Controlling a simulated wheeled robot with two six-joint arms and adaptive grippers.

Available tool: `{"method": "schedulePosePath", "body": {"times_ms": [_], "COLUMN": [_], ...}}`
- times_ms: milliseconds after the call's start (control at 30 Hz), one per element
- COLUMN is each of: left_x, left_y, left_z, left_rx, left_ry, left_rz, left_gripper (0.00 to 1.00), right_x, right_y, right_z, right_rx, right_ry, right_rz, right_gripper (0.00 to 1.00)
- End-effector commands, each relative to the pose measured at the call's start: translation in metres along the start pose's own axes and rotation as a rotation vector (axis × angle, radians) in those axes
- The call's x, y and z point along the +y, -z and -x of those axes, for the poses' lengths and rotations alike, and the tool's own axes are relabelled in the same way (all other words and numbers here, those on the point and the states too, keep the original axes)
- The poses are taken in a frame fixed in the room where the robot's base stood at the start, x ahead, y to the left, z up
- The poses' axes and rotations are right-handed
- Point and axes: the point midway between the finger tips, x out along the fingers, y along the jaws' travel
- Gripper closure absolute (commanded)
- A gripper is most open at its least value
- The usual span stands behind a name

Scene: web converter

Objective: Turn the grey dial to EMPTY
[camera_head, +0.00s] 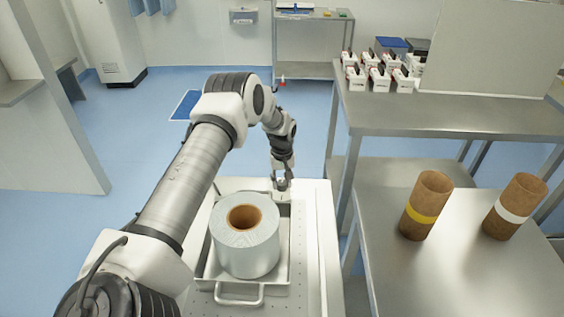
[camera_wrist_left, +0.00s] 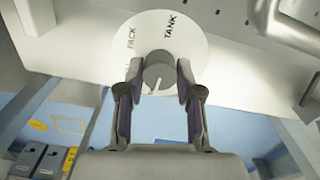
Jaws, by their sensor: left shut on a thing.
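The grey dial (camera_wrist_left: 159,72) is a round knob on a white disc (camera_wrist_left: 190,38) in the left wrist view. The disc reads TANK and PACK, and a further label beside the left finger is mostly hidden. A thin white line on the knob points toward the bottom of the picture, slightly left. My left gripper (camera_wrist_left: 158,78) has one finger on each side of the knob and is shut on it. In the head view my left gripper (camera_head: 282,184) reaches down to the far end of the white machine (camera_head: 316,235); the dial is too small to make out there. My right gripper is not in view.
A large silver roll (camera_head: 246,252) with a brown core sits in a metal tray (camera_head: 240,300) in front of the gripper. Right stands a steel table (camera_head: 450,270) with two brown tubes, yellow-banded (camera_head: 425,205) and white-banded (camera_head: 514,206). Blue floor lies behind.

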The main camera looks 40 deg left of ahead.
Motion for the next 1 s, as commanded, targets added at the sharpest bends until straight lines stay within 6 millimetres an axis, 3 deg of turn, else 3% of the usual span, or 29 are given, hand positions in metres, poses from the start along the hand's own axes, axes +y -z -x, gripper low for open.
{"method": "schedulePosePath", "body": {"times_ms": [200,233,267,300,667,767,1000], "left_x": [0.0,0.0,0.0,0.0,0.0,0.001,0.001], "left_y": [-0.001,-0.001,-0.001,-0.001,0.0,0.001,0.001], "left_z": [-0.001,-0.001,-0.001,-0.001,0.007,0.024,0.085], "left_rx": [-0.002,-0.002,-0.002,-0.002,0.0,0.001,0.001], "left_ry": [0.001,0.001,0.001,0.001,-0.001,-0.003,-0.003], "left_rz": [0.0,0.0,0.0,-0.001,-0.002,-0.002,-0.001], "left_gripper": [1.0,0.54,0.44,0.4,0.4,0.4,0.4], "right_x": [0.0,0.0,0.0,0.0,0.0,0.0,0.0], "right_y": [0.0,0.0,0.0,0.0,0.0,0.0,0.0], "right_z": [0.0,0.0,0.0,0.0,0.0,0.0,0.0], "right_rx": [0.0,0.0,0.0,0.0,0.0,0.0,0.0], "right_ry": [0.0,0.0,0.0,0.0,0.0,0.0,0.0], "right_rz": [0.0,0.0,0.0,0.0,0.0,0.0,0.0], "right_gripper": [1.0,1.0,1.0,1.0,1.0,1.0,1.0]}}
